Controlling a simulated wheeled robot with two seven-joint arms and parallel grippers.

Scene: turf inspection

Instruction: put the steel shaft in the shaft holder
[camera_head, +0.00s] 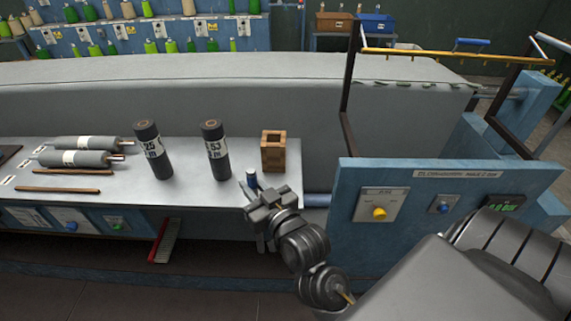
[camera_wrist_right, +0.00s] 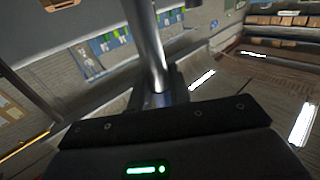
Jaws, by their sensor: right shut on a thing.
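The steel shaft (camera_wrist_right: 149,45) is a smooth grey metal rod in the right wrist view. It runs up from between the fingers of my right gripper (camera_wrist_right: 162,98), which is shut on it. In the head view my right gripper (camera_head: 256,190) is at the front right edge of the bench; a short dark-blue piece shows between its fingers, and I cannot tell if it is the shaft's end. A square, open-topped wooden block (camera_head: 265,158), which looks like the shaft holder, stands upright on the bench just behind the gripper, apart from it. My left gripper is out of view.
Two dark upright rollers (camera_head: 152,150) (camera_head: 215,150) stand left of the wooden block. Grey rollers (camera_head: 80,158) and thin wooden rods lie farther left on the bench (camera_head: 130,195). A blue control panel (camera_head: 440,180) with a frame above stands at the right. Bench between is clear.

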